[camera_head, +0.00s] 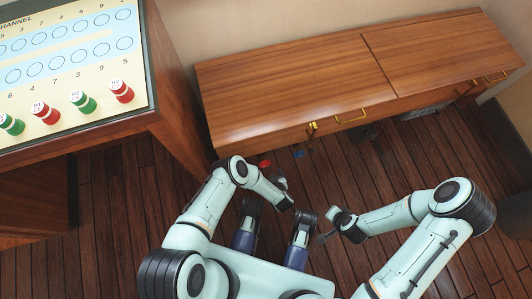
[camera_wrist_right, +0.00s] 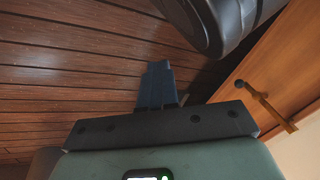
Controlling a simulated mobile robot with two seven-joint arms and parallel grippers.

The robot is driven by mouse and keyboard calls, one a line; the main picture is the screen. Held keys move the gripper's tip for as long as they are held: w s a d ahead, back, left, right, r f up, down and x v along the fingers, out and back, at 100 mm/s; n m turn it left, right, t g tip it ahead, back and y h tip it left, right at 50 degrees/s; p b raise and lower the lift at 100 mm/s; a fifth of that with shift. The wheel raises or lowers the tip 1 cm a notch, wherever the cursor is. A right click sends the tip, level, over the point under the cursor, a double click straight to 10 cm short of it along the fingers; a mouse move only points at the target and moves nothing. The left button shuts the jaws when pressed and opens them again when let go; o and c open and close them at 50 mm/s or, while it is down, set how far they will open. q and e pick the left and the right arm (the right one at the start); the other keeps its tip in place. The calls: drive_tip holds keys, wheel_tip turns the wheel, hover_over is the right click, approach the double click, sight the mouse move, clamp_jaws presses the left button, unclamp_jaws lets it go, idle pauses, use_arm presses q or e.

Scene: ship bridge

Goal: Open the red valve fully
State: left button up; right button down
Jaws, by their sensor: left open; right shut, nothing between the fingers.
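A small red part (camera_head: 265,163), which looks like the red valve, shows low under the front edge of the wooden desk. It is tiny here and its turn position cannot be read. My left gripper (camera_head: 284,190) is open and empty, in front of the desk and apart from the red part, nearer to me. My right gripper (camera_head: 325,236) is held near my body, farther from the red part. In the right wrist view its fingers (camera_wrist_right: 157,85) are shut together with nothing between them. The red part does not show in that view.
The wooden desk (camera_head: 290,85) spans the back, with brass handles (camera_head: 350,117) along its front. A small blue part (camera_head: 299,153) sits right of the red one. A console (camera_head: 75,75) with red and green knobs stands at left. Plank floor (camera_head: 110,215) is clear.

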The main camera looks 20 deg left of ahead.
sight(266, 165)
use_arm(q)
drive_tip(key=b+x, duration=0.3)
drive_tip(key=x, duration=0.3)
drive_tip(key=shift+w+f, duration=0.15)
drive_tip(key=shift+f, duration=0.15)
drive_tip(key=b+x, duration=0.3)
drive_tip(key=x, duration=0.3)
drive_tip(key=shift+a, duration=0.1)
drive_tip(key=shift+w+a+f, duration=0.15)
drive_tip(key=shift+w+a, duration=0.05)
drive_tip(key=shift+w, duration=0.05)
use_arm(e)
drive_tip(key=s+d+f+g, duration=0.2)
drive_tip(key=s+f+g, duration=0.2)
drive_tip(key=s+f, duration=0.5)
drive_tip(key=s, duration=0.3)
drive_tip(key=shift+f+m+g, duration=0.2)
drive_tip(key=shift+m+g, duration=0.1)
drive_tip(key=shift+m, duration=0.1)
drive_tip(key=shift+s, duration=0.1)
use_arm(q)
drive_tip(key=c, duration=1)
